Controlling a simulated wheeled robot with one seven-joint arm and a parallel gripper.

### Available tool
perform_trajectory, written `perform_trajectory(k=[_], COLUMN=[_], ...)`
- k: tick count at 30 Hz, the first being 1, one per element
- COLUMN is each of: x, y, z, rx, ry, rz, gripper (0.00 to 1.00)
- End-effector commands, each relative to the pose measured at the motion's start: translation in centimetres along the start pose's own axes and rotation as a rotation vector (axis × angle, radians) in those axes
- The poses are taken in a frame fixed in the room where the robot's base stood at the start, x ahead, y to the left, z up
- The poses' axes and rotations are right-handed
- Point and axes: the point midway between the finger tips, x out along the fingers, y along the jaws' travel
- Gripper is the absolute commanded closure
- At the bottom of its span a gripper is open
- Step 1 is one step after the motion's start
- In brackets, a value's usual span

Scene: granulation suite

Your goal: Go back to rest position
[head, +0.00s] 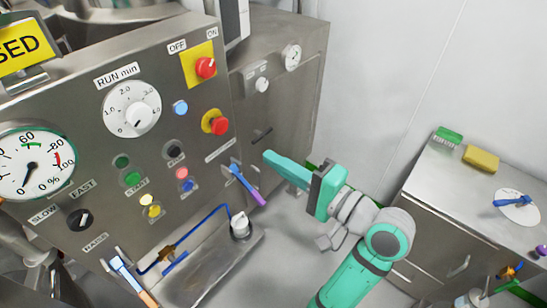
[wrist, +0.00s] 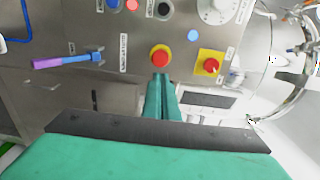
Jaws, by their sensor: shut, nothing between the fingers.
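My gripper (head: 268,155) is teal and shut, with nothing between its fingers. In the head view it reaches in from the lower right, in front of the right part of the steel control panel (head: 75,125). In the wrist view the closed fingertips (wrist: 161,78) point at the panel, just below a red button on a yellow ring (wrist: 160,57) in that picture. I cannot tell from these views whether the fingertips touch the panel. In the head view the same red button (head: 220,125) shows up and left of the fingertips.
A blue and purple lever (head: 247,185) sticks out of the panel close to my gripper. Below it are a steel ledge with a white-capped fitting (head: 240,226) and blue tubing. A steel counter (head: 440,190) with a yellow sponge (head: 481,158) stands at right. Floor shows between.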

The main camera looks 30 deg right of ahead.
Motion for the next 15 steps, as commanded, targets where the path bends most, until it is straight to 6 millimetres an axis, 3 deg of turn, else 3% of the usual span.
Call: perform_trajectory(k=[15], x=[0.08], y=[0.41], z=[-0.17], rx=[0.003], ry=[0.011], rz=[0.001], gripper=[1.00])
